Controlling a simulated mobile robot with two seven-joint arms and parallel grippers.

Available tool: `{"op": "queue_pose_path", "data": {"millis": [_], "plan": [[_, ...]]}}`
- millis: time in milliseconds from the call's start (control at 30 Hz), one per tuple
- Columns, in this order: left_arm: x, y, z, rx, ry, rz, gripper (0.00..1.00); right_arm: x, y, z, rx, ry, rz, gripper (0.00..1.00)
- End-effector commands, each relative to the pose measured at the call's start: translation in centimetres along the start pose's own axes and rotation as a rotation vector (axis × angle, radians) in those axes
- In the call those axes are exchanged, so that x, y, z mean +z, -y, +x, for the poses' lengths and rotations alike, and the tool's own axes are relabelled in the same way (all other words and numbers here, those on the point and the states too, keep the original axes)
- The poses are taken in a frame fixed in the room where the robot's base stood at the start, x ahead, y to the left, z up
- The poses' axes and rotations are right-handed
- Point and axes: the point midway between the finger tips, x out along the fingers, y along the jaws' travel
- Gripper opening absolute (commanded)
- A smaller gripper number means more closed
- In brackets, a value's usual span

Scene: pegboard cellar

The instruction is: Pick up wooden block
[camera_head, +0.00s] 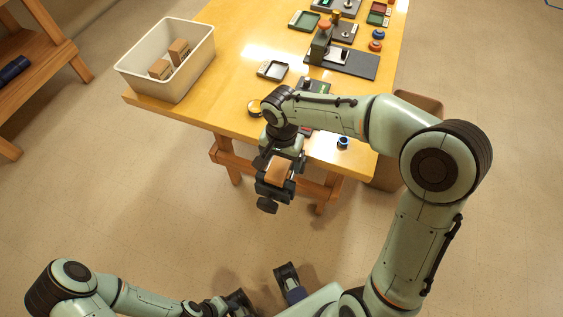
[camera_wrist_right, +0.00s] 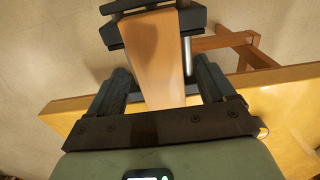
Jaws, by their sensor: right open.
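A brown wooden block (camera_head: 279,171) is at my right gripper (camera_head: 274,178), in front of the table's near edge and above the floor. In the right wrist view the long wooden block (camera_wrist_right: 163,65) lies between the two dark fingers of the right gripper (camera_wrist_right: 160,25). The jaws are open; whether they touch the block is unclear. Two more wooden blocks, one at the left (camera_head: 160,68) and one at the right (camera_head: 179,50), are inside the white bin (camera_head: 137,80). My left gripper (camera_head: 262,290) is low in the head view, partly seen, its jaw state unclear.
The yellow table (camera_head: 225,100) holds the bin at its left corner. A wooden shelf (camera_head: 45,40) is at the far left. The floor in front is clear.

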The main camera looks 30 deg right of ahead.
Motion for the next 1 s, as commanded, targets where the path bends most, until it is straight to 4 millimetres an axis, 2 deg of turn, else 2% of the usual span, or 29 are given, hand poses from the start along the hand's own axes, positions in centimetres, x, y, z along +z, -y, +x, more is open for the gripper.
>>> {"op": "queue_pose_path", "data": {"millis": [100, 167, 200, 300, 567, 733, 867, 1000], "plan": [[0.0, 0.0, 0.0, 0.000, 0.000, 0.000, 0.43, 0.0, 0.0, -0.1, 0.000, 0.000, 0.000, 0.83], [0.0, 0.0, 0.0, 0.000, 0.000, 0.000, 0.43, 0.0, 0.0, -0.1, 0.000, 0.000, 0.000, 0.63], [0.0, 0.0, 0.0, 0.000, 0.000, 0.000, 0.43, 0.0, 0.0, -0.1, 0.000, 0.000, 0.000, 0.50], [0.0, 0.0, 0.0, 0.000, 0.000, 0.000, 0.43, 0.0, 0.0, -0.1, 0.000, 0.000, 0.000, 0.22], [0.0, 0.0, 0.0, 0.000, 0.000, 0.000, 0.43, 0.0, 0.0, -0.1, -0.001, -0.001, 0.001, 0.22], [0.0, 0.0, -0.1, 0.000, 0.001, 0.000, 0.43, -0.1, 0.1, -1.0, -0.002, -0.002, 0.001, 0.22], [0.1, -0.1, -0.3, -0.001, 0.003, 0.000, 0.43, -0.1, 0.1, -2.6, -0.003, -0.003, 0.002, 0.22], [0.1, -0.2, -0.8, -0.001, 0.003, 0.000, 0.43, -0.1, 0.1, -5.8, -0.006, -0.005, 0.001, 0.22]]}}
